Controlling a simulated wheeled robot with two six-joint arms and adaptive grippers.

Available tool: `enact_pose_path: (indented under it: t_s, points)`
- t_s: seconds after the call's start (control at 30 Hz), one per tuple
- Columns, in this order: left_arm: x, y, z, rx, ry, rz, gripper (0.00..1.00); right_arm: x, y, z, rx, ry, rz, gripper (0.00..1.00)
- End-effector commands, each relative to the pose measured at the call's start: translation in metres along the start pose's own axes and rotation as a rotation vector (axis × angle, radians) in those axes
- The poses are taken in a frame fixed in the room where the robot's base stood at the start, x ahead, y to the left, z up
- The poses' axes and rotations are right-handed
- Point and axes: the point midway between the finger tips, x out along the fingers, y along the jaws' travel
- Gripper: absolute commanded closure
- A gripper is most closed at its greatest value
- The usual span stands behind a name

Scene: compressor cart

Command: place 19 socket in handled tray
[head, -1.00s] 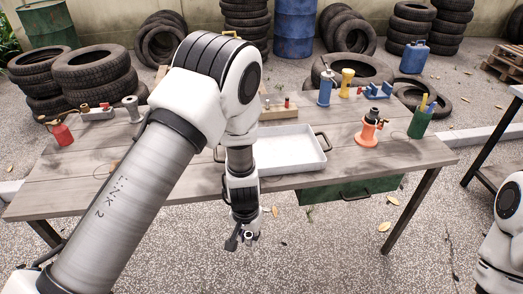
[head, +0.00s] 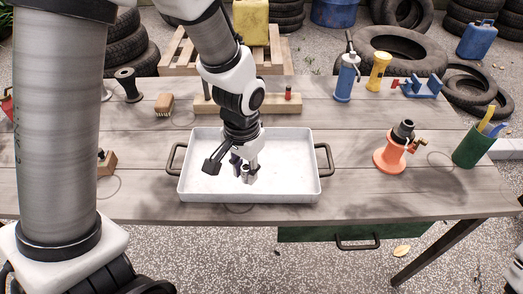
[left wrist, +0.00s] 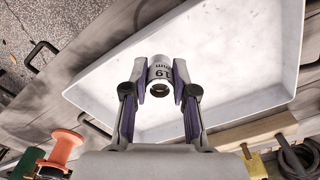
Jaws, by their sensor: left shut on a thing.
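The 19 socket (left wrist: 160,75) is a short silver cylinder marked "19 mm", held between the two fingers of my left gripper (left wrist: 160,92) in the left wrist view. In the head view my left gripper (head: 243,172) is over the inside of the white handled tray (head: 205,188). The socket (head: 250,174) shows there at the fingertips, above the tray floor. I cannot tell how large the gap below it is. The tray also fills much of the left wrist view (left wrist: 225,45) and looks empty. My right gripper is not in view.
An orange jack-like tool (head: 390,155) and a green cup of tools (head: 472,148) stand right of the tray. Behind it is a wooden rack (head: 270,107) with a red-topped piece. A brush (head: 164,104) and a small wooden block (head: 107,163) lie to the left.

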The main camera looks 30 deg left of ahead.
Motion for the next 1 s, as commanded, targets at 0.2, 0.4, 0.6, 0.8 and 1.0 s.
enact_pose_path:
  t_s: [0.2,0.4,0.6,0.8,1.0]
  points:
    - [0.006,-0.011,-0.06,-0.001,0.001,0.0,1.0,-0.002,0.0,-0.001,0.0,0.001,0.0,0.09]
    - [0.009,-0.015,-0.086,-0.001,0.002,0.0,1.0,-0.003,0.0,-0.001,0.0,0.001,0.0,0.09]
    - [0.044,-0.015,-0.083,0.0,-0.002,0.0,1.0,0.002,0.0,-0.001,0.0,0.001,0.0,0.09]
    - [0.044,-0.015,-0.084,0.0,0.001,0.0,1.0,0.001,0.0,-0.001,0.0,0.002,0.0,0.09]
    - [0.048,-0.015,-0.084,0.0,0.001,0.0,0.66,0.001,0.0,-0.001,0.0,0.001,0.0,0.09]
